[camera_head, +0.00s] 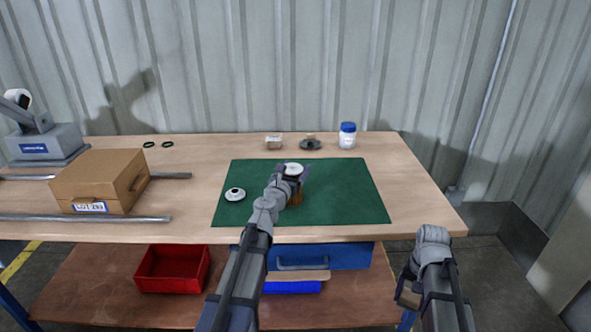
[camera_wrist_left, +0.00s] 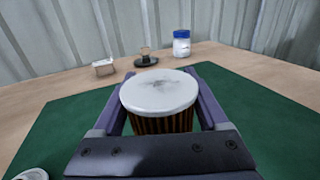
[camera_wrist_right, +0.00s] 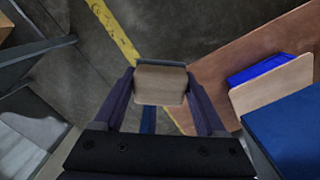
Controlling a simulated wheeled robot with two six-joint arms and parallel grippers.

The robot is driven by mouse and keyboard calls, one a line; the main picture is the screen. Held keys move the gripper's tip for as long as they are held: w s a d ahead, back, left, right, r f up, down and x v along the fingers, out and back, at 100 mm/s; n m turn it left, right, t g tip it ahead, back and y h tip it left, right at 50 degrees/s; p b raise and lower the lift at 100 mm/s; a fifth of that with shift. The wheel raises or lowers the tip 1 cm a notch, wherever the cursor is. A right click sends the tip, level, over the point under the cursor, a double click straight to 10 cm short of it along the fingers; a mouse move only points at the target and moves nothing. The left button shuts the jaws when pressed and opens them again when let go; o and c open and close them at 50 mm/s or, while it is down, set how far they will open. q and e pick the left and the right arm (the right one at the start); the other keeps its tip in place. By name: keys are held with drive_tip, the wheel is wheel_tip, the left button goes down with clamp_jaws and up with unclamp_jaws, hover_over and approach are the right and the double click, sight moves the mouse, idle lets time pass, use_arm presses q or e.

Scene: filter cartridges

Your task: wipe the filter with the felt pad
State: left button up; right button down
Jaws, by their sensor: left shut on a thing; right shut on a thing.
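The filter (camera_head: 294,169) stands upright over the green mat, with a white round cap and a brown pleated body. In the left wrist view the filter's cap (camera_wrist_left: 160,88) has a dark grey smudge near its middle. My left gripper (camera_head: 289,178) is shut on the filter, one finger on each side of its body. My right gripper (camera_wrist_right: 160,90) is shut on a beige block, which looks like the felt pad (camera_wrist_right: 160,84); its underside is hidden. In the head view the right gripper (camera_head: 410,288) hangs low, beyond the table's front right edge, well apart from the filter.
A white ring-shaped cap (camera_head: 235,194) lies on the green mat (camera_head: 350,195). Behind the mat stand a small clear tray (camera_head: 274,143), a dark dish (camera_head: 311,145) and a blue-lidded jar (camera_head: 347,136). A cardboard box (camera_head: 100,180) sits at left between metal rails. The mat's right side is clear.

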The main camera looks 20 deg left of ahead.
use_arm(q)
drive_tip(key=c, duration=0.6)
drive_tip(key=o, duration=1.3)
drive_tip(key=s+a, duration=0.1)
drive_tip(key=s, duration=1.1)
drive_tip(key=shift+a, duration=0.1)
